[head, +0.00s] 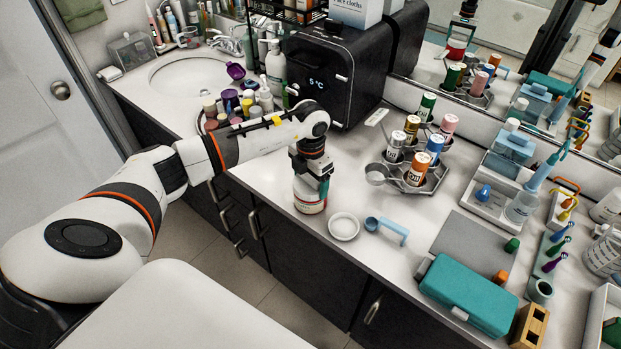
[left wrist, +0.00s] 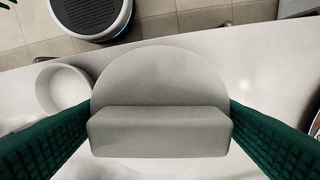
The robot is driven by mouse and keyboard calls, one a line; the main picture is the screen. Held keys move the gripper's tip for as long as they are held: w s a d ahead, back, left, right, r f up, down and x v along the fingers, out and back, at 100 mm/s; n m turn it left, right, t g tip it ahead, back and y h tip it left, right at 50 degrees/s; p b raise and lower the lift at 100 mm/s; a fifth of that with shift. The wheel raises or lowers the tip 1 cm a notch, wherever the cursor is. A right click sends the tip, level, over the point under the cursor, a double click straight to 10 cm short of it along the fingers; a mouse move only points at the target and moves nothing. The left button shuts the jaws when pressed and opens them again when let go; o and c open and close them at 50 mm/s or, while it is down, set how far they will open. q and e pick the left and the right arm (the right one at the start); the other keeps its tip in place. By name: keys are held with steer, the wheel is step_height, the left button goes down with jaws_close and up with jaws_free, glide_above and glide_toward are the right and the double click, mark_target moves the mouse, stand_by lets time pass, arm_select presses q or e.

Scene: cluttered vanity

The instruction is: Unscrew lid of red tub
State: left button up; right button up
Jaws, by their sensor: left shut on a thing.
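The red tub (head: 309,203) stands upright near the front edge of the counter. In the head view I see only its lower body, white with red on it, below my left gripper (head: 312,172). In the left wrist view its pale grey round lid (left wrist: 160,75) has a raised straight bar across it. The green finger pads lie at both ends of this bar, so my left gripper is shut on the lid. In the head view the gripper hides the lid, so I cannot tell how it sits on the tub. My right gripper is not in view.
A small white dish (head: 344,226) and a light blue scoop-like item (head: 387,230) lie right of the tub. A holder with several jars (head: 414,175) and a teal case (head: 469,295) stand farther right. Bottles (head: 247,101) crowd near the sink (head: 190,80). A black appliance (head: 335,75) stands behind.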

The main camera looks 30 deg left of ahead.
arm_select(q)
steer(key=n, duration=0.2)
steer(key=shift+r+n+p, duration=0.1)
steer(key=shift+n+p, duration=0.3)
steer(key=shift+n, duration=0.7)
steer(key=shift+r+p, duration=0.95)
steer(key=shift+r, duration=0.2)
step_height(320, 180, up, 4)
steer(key=p, duration=0.2)
steer(key=shift+r+p, duration=0.1)
steer(key=shift+p, duration=0.2)
